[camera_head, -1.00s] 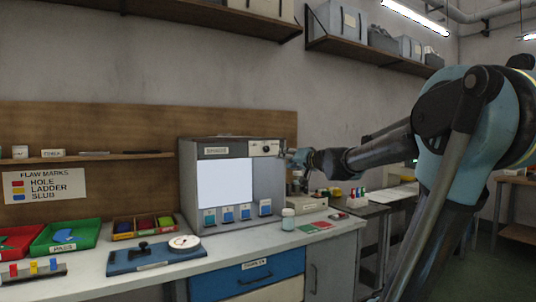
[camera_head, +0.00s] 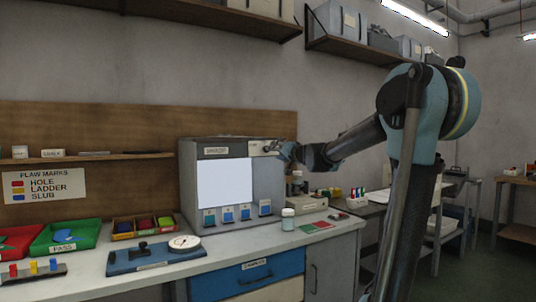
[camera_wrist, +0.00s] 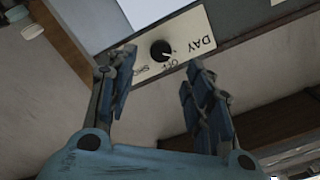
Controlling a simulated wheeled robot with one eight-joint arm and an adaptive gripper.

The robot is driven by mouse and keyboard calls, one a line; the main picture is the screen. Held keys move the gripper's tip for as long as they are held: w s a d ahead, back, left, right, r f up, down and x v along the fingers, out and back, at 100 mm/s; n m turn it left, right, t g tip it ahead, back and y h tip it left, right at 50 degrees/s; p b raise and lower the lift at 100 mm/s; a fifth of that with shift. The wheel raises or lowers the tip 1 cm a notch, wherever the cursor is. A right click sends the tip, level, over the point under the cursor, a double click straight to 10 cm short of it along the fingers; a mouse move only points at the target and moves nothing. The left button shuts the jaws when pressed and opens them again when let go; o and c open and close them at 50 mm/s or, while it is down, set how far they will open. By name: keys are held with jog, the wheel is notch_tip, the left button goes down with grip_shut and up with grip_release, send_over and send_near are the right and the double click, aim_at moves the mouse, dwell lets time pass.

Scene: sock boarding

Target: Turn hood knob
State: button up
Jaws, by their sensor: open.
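The hood (camera_head: 215,185) is a grey box with a bright white panel, standing on the bench against the wall. Its knob is black and round on a cream label plate; in the wrist view the knob (camera_wrist: 161,50) sits ahead of and between my fingers, with "DAY" printed beside it. My gripper (camera_wrist: 160,85) is open, its blue fingers apart to the left and right of the knob's line, with nothing between them. In the head view my gripper (camera_head: 285,151) is at the hood's upper right corner and hides part of the plate (camera_head: 260,148). Contact cannot be told.
A small jar (camera_head: 288,219) stands on the bench in front of the hood. A blue board with a round dial (camera_head: 184,242) and a green tray (camera_head: 66,238) lie to the left. A shelf (camera_head: 370,55) hangs above my arm.

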jog(key=x, duration=0.8)
jog(key=shift+w+a, duration=0.2)
jog(key=shift+w, duration=0.05)
jog(key=c, duration=1)
